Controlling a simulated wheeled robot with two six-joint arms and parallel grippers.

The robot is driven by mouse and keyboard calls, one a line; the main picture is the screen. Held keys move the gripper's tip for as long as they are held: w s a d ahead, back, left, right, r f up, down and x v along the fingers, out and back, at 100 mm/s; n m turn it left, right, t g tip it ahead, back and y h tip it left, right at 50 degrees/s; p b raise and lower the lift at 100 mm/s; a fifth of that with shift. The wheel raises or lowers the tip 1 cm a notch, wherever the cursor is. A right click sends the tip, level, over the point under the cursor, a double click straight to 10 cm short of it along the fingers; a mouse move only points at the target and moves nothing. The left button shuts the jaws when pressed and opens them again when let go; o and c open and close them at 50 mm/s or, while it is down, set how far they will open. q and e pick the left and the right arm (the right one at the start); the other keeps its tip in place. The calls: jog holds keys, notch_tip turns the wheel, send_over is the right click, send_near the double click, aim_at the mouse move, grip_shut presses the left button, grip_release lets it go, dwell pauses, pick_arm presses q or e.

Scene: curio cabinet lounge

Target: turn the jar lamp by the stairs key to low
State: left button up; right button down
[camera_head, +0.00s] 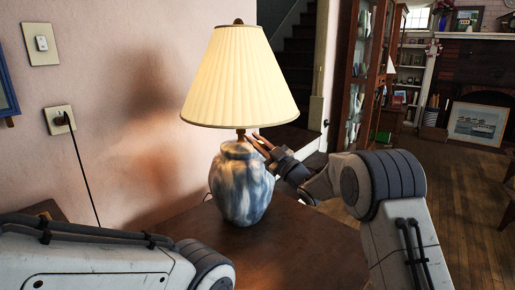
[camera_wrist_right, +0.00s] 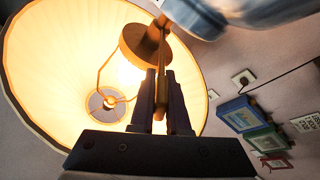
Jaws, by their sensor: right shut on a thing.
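The jar lamp (camera_head: 242,190) has a blue and white jar body and a pleated cream shade (camera_head: 240,80). It stands on a dark wooden table, in front of the stairs, and its bulb glows. My right gripper (camera_head: 258,142) reaches in from the right, just under the shade at the lamp's neck. In the right wrist view, its fingers (camera_wrist_right: 160,78) are shut on the brass key (camera_wrist_right: 160,100) below the lit socket. The key's setting mark is not readable. My left arm shows at bottom left; its gripper is out of view.
The table top (camera_head: 290,250) is bare around the lamp. A wall outlet (camera_head: 59,120) with a cord and a light switch (camera_head: 41,43) are on the left wall. Stairs (camera_head: 298,60) and a glass cabinet (camera_head: 358,75) stand behind.

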jog(key=shift+s+a+f+n+g+b, duration=0.15)
jog(key=shift+n+g, duration=0.75)
jog(key=shift+n, duration=1.45)
jog(key=shift+w+f+n+g+b, duration=0.15)
jog(key=shift+n+g, duration=0.75)
jog(key=shift+n, duration=1.5)
jog(key=shift+s+a+f+n+g+b, duration=0.2)
jog(key=shift+n+g, duration=0.7)
jog(key=shift+n, duration=1.45)
jog(key=shift+d, duration=0.1)
jog(key=c, duration=0.9)
grip_release()
